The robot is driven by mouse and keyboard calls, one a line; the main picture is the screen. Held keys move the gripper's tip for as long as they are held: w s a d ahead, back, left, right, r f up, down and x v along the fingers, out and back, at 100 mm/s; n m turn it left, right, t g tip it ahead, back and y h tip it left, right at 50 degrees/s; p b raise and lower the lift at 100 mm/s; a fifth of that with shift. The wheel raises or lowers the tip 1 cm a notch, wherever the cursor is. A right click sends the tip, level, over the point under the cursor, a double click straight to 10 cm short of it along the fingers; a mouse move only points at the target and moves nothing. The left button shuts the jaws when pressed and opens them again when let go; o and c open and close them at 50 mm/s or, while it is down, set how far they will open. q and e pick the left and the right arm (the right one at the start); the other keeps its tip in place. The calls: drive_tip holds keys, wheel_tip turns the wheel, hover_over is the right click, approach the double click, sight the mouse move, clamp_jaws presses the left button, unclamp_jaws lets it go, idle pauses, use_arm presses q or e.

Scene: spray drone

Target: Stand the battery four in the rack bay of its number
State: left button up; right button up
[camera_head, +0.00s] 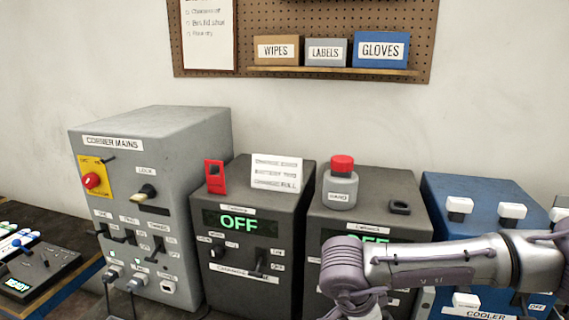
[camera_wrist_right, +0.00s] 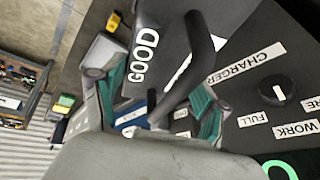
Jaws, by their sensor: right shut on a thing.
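In the right wrist view my right gripper (camera_wrist_right: 160,100) has its teal-padded fingers closed around a dark curved handle (camera_wrist_right: 190,62). A small blue part with a white label (camera_wrist_right: 130,116) shows between the fingers; what it belongs to is mostly hidden. I cannot make out a number on any battery, and the rack bays cannot be made out. In the head view my right arm comes in from the right, in front of the dark units, and its gripper is out of sight below. My left gripper is in neither view.
In the head view a grey CORNER MAINS cabinet (camera_head: 150,130), two dark units reading OFF (camera_head: 240,222) and a blue cooler (camera_head: 480,190) stand along the wall.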

drive_tip(key=s+d+r+n+t+y, duration=0.2)
drive_tip(key=s+r+n+y, duration=0.2)
drive_tip(key=r+n, duration=0.6)
drive_tip(key=s+n, duration=0.1)
drive_tip(key=n, duration=0.1)
drive_tip(key=shift+s+d+r+n+y, duration=0.3)
drive_tip(key=shift+s+d+r, duration=0.05)
drive_tip(key=shift+s+r, duration=0.05)
drive_tip(key=shift+w, duration=0.1)
